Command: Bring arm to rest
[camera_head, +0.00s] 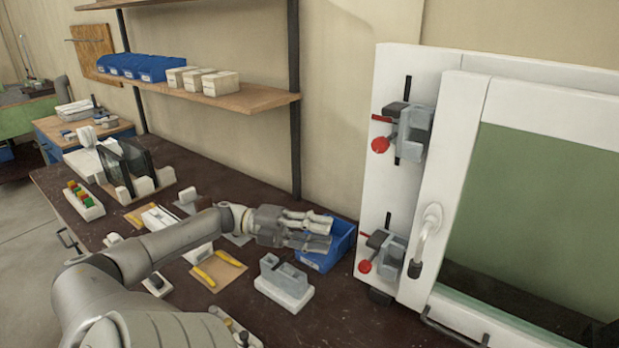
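My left arm (175,243) reaches in from the lower left over the dark bench. My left gripper (326,231) points right, its fingers apart with nothing seen between them. It is in front of a blue bin (342,246) and hides part of it. Whether it touches the bin cannot be told. A grey clamp-like block on a white base (285,290) stands on the bench below the gripper in the picture. My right gripper is not in view.
A white framed panel (455,165) with two red-handled clamps (403,135) (382,252) stands at right. A shelf (230,98) holds blue bins and pale boxes. Yellow-handled tools (204,277), a black-panelled rack (128,168) and coloured blocks (80,195) occupy the bench's left.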

